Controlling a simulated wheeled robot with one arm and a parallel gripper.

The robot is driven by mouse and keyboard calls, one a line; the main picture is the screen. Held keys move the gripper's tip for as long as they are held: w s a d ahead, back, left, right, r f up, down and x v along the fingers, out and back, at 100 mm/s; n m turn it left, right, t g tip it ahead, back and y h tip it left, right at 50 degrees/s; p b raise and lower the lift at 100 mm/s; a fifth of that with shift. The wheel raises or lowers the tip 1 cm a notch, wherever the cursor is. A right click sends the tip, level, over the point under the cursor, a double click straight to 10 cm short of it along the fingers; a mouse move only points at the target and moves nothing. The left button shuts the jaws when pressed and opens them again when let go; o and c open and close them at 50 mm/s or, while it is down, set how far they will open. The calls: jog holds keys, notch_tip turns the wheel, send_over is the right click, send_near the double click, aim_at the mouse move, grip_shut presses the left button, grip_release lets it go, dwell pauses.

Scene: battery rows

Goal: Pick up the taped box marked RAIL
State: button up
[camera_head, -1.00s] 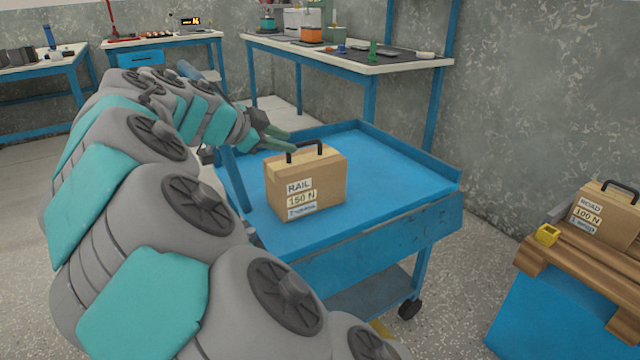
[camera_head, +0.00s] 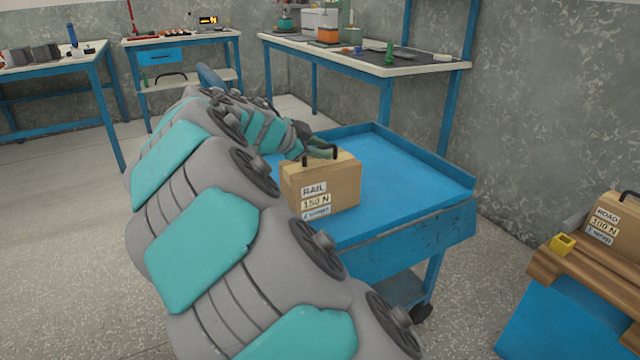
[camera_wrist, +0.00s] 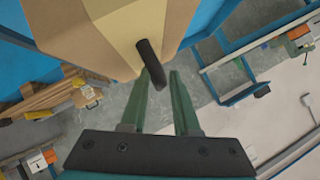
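The taped cardboard box marked RAIL (camera_head: 345,186) stands upright on the blue cart top (camera_head: 412,180), with labels RAIL and 150 N on its front and a dark handle (camera_head: 336,154) on top. My gripper (camera_head: 328,149) is at the handle, reaching in from the left. In the wrist view the box (camera_wrist: 95,30) fills the upper left. My gripper's green fingers (camera_wrist: 161,72) stand apart there, with the dark handle (camera_wrist: 150,62) between or just in front of their tips. Neither finger is clearly clamped on it. The handle's far side is partly hidden in the head view.
A second box marked ROAD (camera_head: 622,222) sits on wooden slats (camera_head: 590,272) at the right, beside a yellow object (camera_head: 562,244). The cart has a raised rim at the back and right. A workbench (camera_head: 375,60) stands behind it. The cart's right part is clear.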

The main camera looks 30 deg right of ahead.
grip_shut()
dwell(1.3)
